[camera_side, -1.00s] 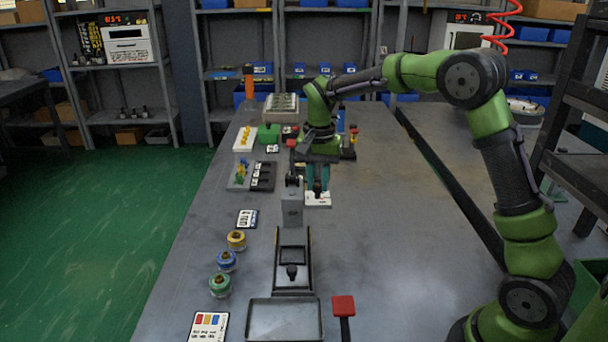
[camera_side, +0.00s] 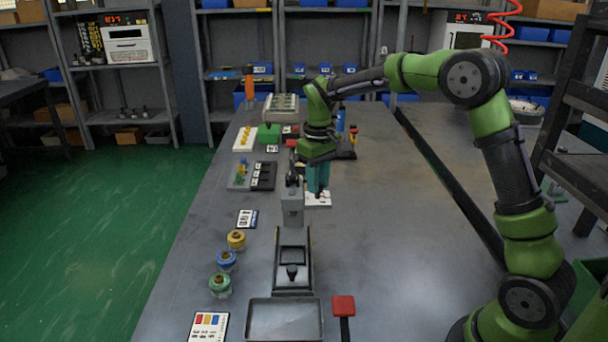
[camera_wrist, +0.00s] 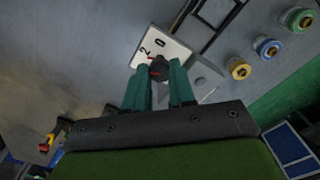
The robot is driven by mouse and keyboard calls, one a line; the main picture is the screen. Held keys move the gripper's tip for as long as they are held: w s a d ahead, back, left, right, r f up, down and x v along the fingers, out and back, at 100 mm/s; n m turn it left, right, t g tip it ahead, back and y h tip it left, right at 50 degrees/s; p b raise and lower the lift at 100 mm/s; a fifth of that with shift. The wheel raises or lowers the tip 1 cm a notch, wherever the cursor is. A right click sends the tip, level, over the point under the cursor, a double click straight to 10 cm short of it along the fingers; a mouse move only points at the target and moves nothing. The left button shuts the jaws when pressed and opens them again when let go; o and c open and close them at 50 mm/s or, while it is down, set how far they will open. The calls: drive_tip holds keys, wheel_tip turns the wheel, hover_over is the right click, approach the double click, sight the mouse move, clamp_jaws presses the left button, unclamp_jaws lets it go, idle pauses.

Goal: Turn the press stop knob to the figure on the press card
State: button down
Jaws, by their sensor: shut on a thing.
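My gripper (camera_side: 317,190) points down at a small white dial plate (camera_side: 322,203) on the table behind the press. In the wrist view its two teal fingers (camera_wrist: 159,70) are shut on the dark stop knob (camera_wrist: 157,63), one on each side. A red mark shows beside the knob. The white plate (camera_wrist: 145,43) carries a black "2" and another figure that I cannot read surely. A white and dark card (camera_side: 247,218) lies left of the press; its print is too small to read. A second card (camera_side: 209,325) with coloured blocks lies at the front.
The grey press (camera_side: 292,212) stands just in front of the dial, with a tray (camera_side: 284,320) before it. Yellow (camera_side: 236,239), blue (camera_side: 226,260) and green (camera_side: 220,284) round parts stand left.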

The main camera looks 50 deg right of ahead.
drive_tip(key=n, duration=0.4)
drive_tip(key=shift+n, duration=2.2)
drive_tip(key=c, duration=0.9)
unclamp_jaws()
drive_tip(key=shift+c, duration=0.2)
wheel_tip(320, 180, up, 17)
